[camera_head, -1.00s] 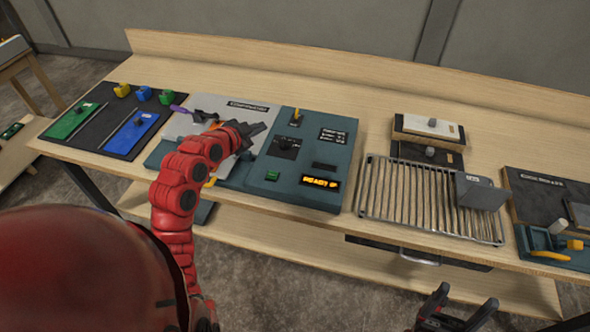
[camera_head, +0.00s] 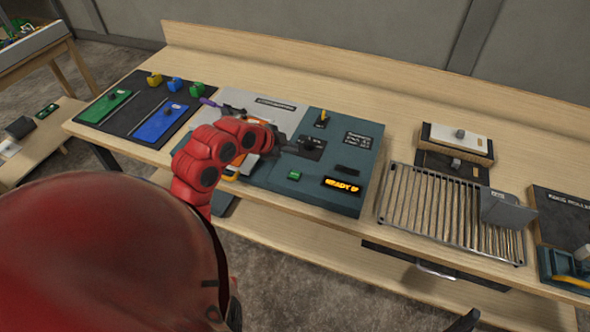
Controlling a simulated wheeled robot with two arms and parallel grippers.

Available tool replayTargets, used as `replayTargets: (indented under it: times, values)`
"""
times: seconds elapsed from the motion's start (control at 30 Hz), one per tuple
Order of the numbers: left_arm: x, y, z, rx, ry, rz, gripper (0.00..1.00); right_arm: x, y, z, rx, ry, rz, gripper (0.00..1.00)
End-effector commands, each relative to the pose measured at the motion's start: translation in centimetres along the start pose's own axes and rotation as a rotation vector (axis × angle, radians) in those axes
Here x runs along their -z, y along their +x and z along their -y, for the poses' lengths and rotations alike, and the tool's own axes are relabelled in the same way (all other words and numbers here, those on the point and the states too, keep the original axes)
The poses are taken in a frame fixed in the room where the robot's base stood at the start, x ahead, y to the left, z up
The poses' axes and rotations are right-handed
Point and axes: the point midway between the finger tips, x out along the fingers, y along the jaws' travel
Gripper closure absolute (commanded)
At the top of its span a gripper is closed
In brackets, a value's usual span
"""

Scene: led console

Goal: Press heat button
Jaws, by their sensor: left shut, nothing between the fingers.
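The teal console (camera_head: 335,140) stands on the bench. A green button (camera_head: 294,174) sits near its front, left of a lit yellow display (camera_head: 342,187) that seems to read READY. No label for the heat button is legible. A dark knob or switch plate (camera_head: 312,146) and a yellow-tipped lever (camera_head: 322,119) are further back. My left gripper (camera_head: 283,141) is shut and empty over the console, behind and left of the green button, close to the dark knob; contact cannot be told. Only a dark tip of my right gripper (camera_head: 466,320) shows at the bottom edge.
A dark mat with green and blue plates (camera_head: 160,121) lies left. Bare bench runs along the back.

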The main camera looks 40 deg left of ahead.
Motion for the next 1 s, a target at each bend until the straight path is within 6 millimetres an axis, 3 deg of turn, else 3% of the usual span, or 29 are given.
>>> replayTargets:
  times: [0.4, 0.5, 1.0]
  values:
    - [-2.9, 4.0, -3.0, -0.002, -0.002, 0.001, 1.0, -0.4, -2.1, 0.1, 0.0, 0.0, 0.0, 0.23]
    - [-3.7, 5.0, -3.6, 0.001, -0.001, -0.001, 1.0, -0.6, -3.5, 0.2, 0.0, 0.0, 0.0, 0.23]
    - [-4.0, 5.5, -4.0, 0.002, -0.001, 0.0, 1.0, -0.7, -4.0, 0.2, 0.0, 0.0, 0.0, 0.23]
